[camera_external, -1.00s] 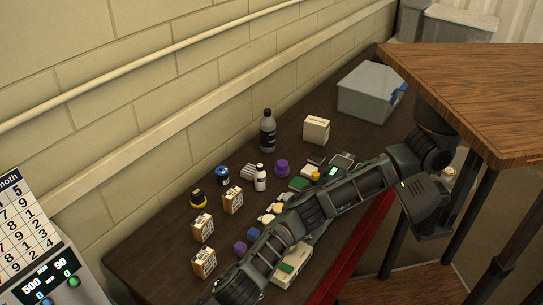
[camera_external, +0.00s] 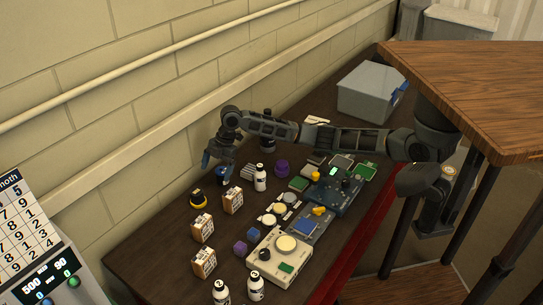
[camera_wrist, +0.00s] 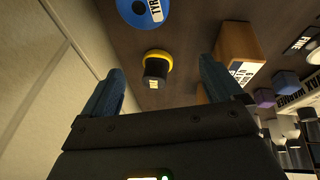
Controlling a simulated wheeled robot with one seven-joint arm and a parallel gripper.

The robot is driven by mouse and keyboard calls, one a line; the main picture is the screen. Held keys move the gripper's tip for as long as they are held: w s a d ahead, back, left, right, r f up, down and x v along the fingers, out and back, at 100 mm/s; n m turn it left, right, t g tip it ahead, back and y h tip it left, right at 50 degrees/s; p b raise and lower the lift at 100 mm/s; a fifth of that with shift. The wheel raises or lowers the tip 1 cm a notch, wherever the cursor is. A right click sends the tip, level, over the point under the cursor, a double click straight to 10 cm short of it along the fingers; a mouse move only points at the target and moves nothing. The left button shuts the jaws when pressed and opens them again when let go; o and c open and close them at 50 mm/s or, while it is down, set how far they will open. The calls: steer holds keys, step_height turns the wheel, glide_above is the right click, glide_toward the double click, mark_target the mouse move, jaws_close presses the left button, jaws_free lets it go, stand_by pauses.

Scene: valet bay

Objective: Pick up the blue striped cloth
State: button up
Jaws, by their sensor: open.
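A small striped cloth (camera_external: 248,170) lies on the dark bench, just left of a white bottle with a black cap (camera_external: 260,178). Its stripes look pale and grey-blue at this size. I cannot make it out in the wrist view. My gripper (camera_external: 213,161) is above the bench, left of the cloth, near a blue tin (camera_external: 222,177) that it partly covers. In the wrist view my gripper (camera_wrist: 162,80) is open, with its two blue fingers apart and nothing held between them. A black and yellow jar (camera_wrist: 157,66) shows beyond the gap.
Several small cartons (camera_external: 203,228), a purple jar (camera_external: 281,167) and a dark bottle (camera_external: 267,128) stand around. Cream (camera_external: 280,255) and blue (camera_external: 335,192) devices lie to the right. A grey bin (camera_external: 371,92) stands at the far end. The wall (camera_external: 120,180) runs close along the left.

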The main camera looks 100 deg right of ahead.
steer(key=m+g+y, duration=0.1)
steer(key=y, duration=0.1)
glide_toward(250, 169)
steer(key=p+x, duration=0.1)
steer(key=x, duration=0.7)
steer(key=shift+f+p, duration=0.35)
steer(key=shift+f, duration=0.05)
steer(key=shift+c, duration=0.2)
steer(key=c, duration=1.1)
steer(key=shift+r, duration=0.1)
